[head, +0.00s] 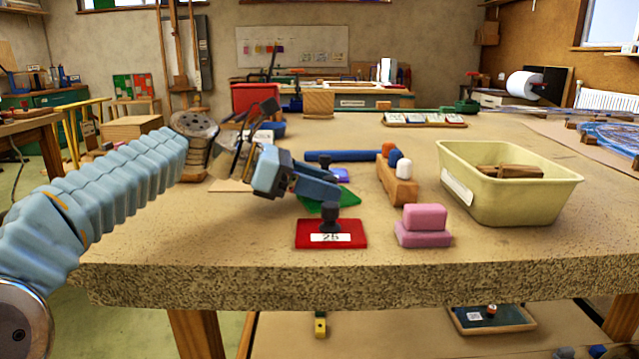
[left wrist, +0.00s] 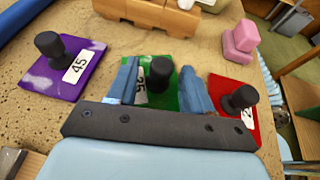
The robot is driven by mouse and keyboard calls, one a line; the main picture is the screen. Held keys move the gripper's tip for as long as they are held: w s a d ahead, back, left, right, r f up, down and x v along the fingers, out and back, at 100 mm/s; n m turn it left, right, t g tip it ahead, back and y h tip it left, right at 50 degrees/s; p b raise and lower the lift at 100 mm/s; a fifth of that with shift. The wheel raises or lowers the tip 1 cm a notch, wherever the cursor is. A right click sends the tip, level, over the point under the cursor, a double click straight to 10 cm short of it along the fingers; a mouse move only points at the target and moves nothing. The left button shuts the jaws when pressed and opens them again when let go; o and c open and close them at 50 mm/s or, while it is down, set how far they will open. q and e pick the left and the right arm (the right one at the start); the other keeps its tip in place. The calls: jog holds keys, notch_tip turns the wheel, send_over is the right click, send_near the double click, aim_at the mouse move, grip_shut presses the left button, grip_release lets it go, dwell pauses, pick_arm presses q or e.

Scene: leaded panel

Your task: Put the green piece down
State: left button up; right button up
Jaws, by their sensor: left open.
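The green piece (head: 342,199) lies flat on the workbench, just behind the red piece (head: 345,238) labelled 25. In the left wrist view the green piece (left wrist: 168,105) has a black knob (left wrist: 160,79) and a partly hidden white label. My left gripper (head: 335,183) is open over the green piece. Its two blue fingers stand on either side of the knob, with gaps showing, and partly cover the piece. The purple piece (left wrist: 62,72) labelled 45 lies to the left of the green one in the left wrist view; the red one is to the right. My right gripper is not in view.
A wooden block with coloured pegs (head: 397,188) and stacked pink blocks (head: 424,235) stand to the right. A cream bin (head: 545,200) with wood pieces is farther right. A blue bar (head: 355,155) lies behind the gripper. The bench's front strip is clear.

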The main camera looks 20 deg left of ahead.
pick_arm(q)
jog(key=shift+a+r, duration=0.1)
jog(key=shift+r, duration=0.05)
jog(key=p+v, duration=0.1)
jog(key=v, duration=1)
jog(key=shift+w+p, duration=0.1)
jog(key=shift+p, duration=0.2)
jog(key=shift+s+a+r, duration=0.1)
jog(key=shift+s+a, duration=0.1)
jog(key=shift+a, duration=0.2)
